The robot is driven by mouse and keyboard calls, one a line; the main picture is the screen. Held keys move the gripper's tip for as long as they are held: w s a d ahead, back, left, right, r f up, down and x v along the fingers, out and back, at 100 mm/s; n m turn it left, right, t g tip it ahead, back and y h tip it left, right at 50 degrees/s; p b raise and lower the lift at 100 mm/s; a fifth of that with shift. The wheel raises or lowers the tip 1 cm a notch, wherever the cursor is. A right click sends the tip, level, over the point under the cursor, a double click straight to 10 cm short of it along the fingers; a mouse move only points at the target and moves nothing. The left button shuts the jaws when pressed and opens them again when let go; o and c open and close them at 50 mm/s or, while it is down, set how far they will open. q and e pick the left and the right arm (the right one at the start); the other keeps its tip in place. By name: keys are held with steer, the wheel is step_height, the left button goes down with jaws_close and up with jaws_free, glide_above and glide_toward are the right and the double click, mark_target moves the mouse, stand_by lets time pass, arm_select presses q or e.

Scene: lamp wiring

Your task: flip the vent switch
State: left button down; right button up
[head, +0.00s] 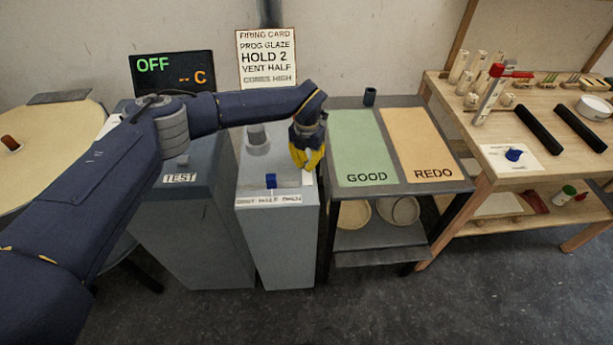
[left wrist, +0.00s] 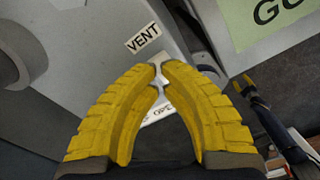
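The vent switch (head: 271,181) is a small blue lever at the front of a narrow grey cabinet (head: 278,240), above a white label strip (head: 268,200) that is hard to read. My left gripper (head: 307,166) has yellow fingers and hangs over the cabinet's right edge, to the right of the switch and apart from it. In the left wrist view its fingertips (left wrist: 161,72) come together with nothing visible held. They cover part of the lettered strip, and a VENT label (left wrist: 142,38) shows just beyond them. I cannot make out the switch in that view.
A grey knob-like cylinder (head: 257,136) stands on the cabinet behind the switch. A cart with GOOD (head: 362,145) and REDO (head: 418,145) panels stands close on the right. A TEST-labelled cabinet (head: 185,225) is on the left. The firing card (head: 267,58) on the wall reads VENT HALF.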

mark_target(307, 172)
arm_select(q)
steer(key=shift+f, duration=1.9)
stand_by(1.1)
steer(key=shift+r, duration=3.55)
